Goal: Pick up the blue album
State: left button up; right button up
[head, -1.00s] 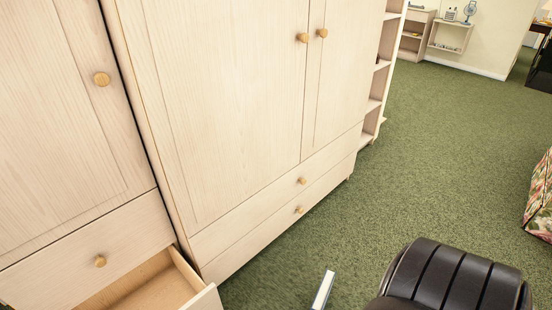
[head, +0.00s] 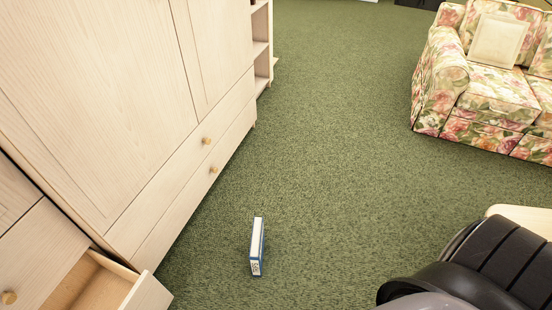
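A blue album (head: 257,247) with white page edges stands upright on the green carpet in the head view, a little below the middle. Some lettering shows on its near end. It stands alone, apart from the open drawer to its left. A dark part of my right arm shows at the lower right, to the right of the album. Neither gripper's fingers are in view.
An open, empty-looking drawer (head: 150,292) juts out at the lower left. Pale wooden wardrobes (head: 110,100) line the left side. A floral sofa (head: 490,95) stands at the upper right. A pale wooden edge (head: 525,217) shows at the right. Carpet around the album is clear.

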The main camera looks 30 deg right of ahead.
aim_at(256, 253)
jog(key=z, duration=0.7)
